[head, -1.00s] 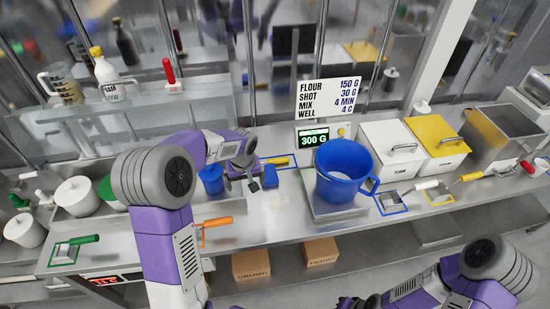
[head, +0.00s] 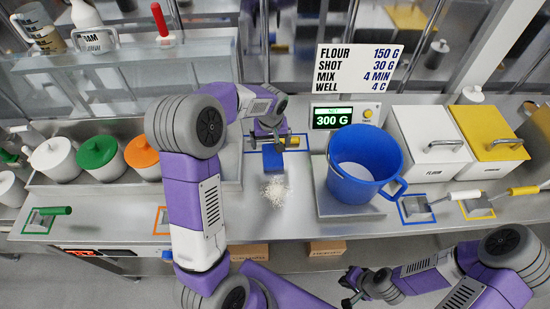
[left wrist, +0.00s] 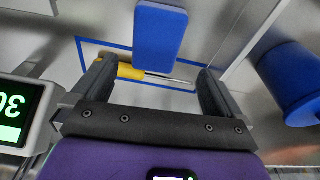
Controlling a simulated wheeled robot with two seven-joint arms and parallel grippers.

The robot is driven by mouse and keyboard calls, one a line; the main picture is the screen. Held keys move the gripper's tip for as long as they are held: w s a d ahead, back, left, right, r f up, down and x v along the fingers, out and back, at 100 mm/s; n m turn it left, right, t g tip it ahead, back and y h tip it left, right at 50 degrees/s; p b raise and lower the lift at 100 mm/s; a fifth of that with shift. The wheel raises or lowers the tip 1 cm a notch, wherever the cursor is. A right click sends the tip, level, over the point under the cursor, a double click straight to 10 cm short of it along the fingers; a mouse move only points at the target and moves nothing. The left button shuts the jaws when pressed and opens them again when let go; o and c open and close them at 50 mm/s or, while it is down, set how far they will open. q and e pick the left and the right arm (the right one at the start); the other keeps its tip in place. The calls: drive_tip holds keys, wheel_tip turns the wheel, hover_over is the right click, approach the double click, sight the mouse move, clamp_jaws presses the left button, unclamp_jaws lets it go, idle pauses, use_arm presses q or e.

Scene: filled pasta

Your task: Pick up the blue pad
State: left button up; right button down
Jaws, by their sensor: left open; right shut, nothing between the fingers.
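The blue pad (head: 272,158) lies on the steel counter, left of the scale, with white powder at its near edge. In the left wrist view the pad (left wrist: 160,38) shows whole, just beyond my fingertips. My left gripper (head: 277,140) is at the pad's far end; in the left wrist view its fingers (left wrist: 155,82) are spread, with nothing gripped. A yellow-handled tool (left wrist: 131,72) inside a blue outline shows between and below the fingers. My right gripper (head: 351,285) is shut and empty, in front of the counter, away from the pad.
A blue jug (head: 362,165) stands on the scale, right of the pad. The display (head: 332,118) reads 300 G. White powder (head: 276,190) is spilled on the counter. A blue container (left wrist: 292,82) is close on the right in the left wrist view. The counter in front of the powder is clear.

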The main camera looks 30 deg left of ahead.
sight(273, 154)
use_arm(q)
drive_tip(key=shift+f, duration=0.75)
drive_tip(key=f, duration=0.6)
drive_tip(key=shift+w+d, duration=0.1)
drive_tip(key=shift+w, duration=0.25)
drive_tip(key=shift+c, duration=0.3)
drive_tip(key=c, duration=0.9)
wheel_tip(273, 154, up, 10)
drive_tip(key=shift+r, duration=0.1)
